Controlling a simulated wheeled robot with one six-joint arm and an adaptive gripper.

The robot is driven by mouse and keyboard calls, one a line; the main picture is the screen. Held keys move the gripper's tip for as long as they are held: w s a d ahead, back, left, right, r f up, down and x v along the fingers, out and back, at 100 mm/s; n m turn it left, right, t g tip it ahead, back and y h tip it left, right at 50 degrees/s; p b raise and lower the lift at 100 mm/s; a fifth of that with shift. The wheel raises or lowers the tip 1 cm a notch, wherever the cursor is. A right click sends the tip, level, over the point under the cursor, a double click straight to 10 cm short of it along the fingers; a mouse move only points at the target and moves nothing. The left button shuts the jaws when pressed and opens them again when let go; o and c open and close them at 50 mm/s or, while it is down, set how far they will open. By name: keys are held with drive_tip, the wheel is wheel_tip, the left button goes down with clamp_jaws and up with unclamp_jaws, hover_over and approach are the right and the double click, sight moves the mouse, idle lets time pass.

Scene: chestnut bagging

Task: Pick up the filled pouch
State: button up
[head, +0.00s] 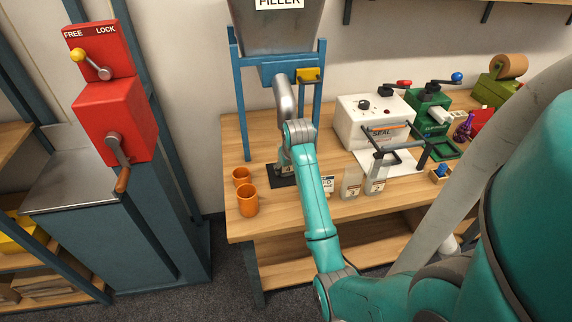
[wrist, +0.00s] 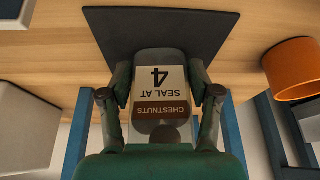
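In the wrist view, a pouch (wrist: 160,108) labelled "CHESTNUTS SEAL AT 4" appears upside down at the black mat (wrist: 120,22). The two fingers of my gripper (wrist: 161,88) stand on either side of it, close to its edges. I cannot tell whether they press on it. In the head view, my gripper (head: 286,168) reaches down to the black mat (head: 281,182) below the filler (head: 275,70), and the arm hides most of the pouch.
Two orange cups (head: 248,200) (head: 241,177) stand left of the mat. Several labelled pouches (head: 351,186) stand to its right, before the white sealer (head: 372,122). A red lever box (head: 115,120) is further left.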

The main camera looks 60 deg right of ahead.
drive_tip(key=c, duration=0.5)
